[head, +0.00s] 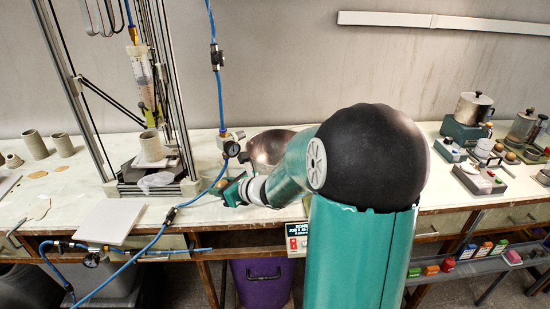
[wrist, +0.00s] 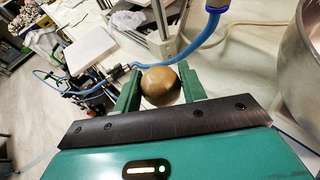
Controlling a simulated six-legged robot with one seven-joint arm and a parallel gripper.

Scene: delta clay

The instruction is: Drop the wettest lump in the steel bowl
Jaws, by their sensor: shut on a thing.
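My gripper (wrist: 160,88) is shut on a rounded brown lump (wrist: 161,86) with a slightly shiny top, held between its two green fingers. In the head view my gripper (head: 232,191) is low over the front part of the bench, left of my arm. The steel bowl (head: 268,147) stands behind it, to the right, partly hidden by my arm. In the wrist view the bowl's wall (wrist: 303,75) shows at the right edge, apart from the lump. I cannot tell how wet the lump is or see the bowl's inside bottom.
A metal-framed rig with a syringe (head: 143,75) stands left of the bowl. A blue hose (head: 207,190) runs close to my gripper. A white tile (head: 110,221) lies at the front left, with clay cylinders (head: 36,145) behind. Pots and small devices (head: 470,108) stand at right.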

